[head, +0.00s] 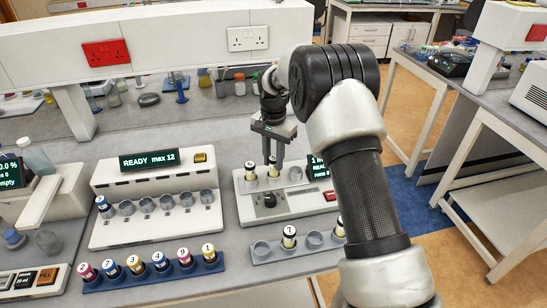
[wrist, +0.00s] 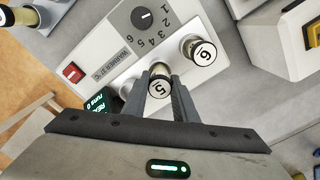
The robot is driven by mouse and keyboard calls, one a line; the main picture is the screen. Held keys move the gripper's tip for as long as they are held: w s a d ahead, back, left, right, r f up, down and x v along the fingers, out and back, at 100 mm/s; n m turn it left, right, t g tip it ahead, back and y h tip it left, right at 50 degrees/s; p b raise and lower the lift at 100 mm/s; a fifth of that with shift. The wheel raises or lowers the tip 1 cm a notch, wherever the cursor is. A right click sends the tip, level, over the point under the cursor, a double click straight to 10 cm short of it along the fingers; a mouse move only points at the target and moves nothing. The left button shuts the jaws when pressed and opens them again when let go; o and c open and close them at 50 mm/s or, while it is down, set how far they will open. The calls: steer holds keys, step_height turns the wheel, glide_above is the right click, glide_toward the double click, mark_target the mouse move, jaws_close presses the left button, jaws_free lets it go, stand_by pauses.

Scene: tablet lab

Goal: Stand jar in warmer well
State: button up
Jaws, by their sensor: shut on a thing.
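My gripper (head: 273,143) points down over the white warmer (head: 297,205) and is shut on a small jar (head: 273,168) with a white lid. In the wrist view the held jar (wrist: 160,82) reads 5 and sits between the fingertips (wrist: 160,92). It looks upright at the warmer's row of wells; I cannot tell whether its base rests in a well. A second jar (head: 250,171) stands to its left on the warmer; in the wrist view this jar (wrist: 200,51) reads 6. An empty well (head: 295,175) shows to the right of the held jar.
A grey rack (head: 275,255) in front of the warmer holds two jars and has empty wells. A blue rack (head: 150,276) holds several numbered jars. A white machine reading READY (head: 150,160) stands left, with one jar and several empty wells. A white overhead beam (head: 180,40) runs behind.

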steer(key=shift+f+b, duration=0.35)
steer(key=shift+f, duration=0.2)
stand_by(0.4)
steer(key=o, duration=1.1)
steer(key=shift+r, duration=8.7)
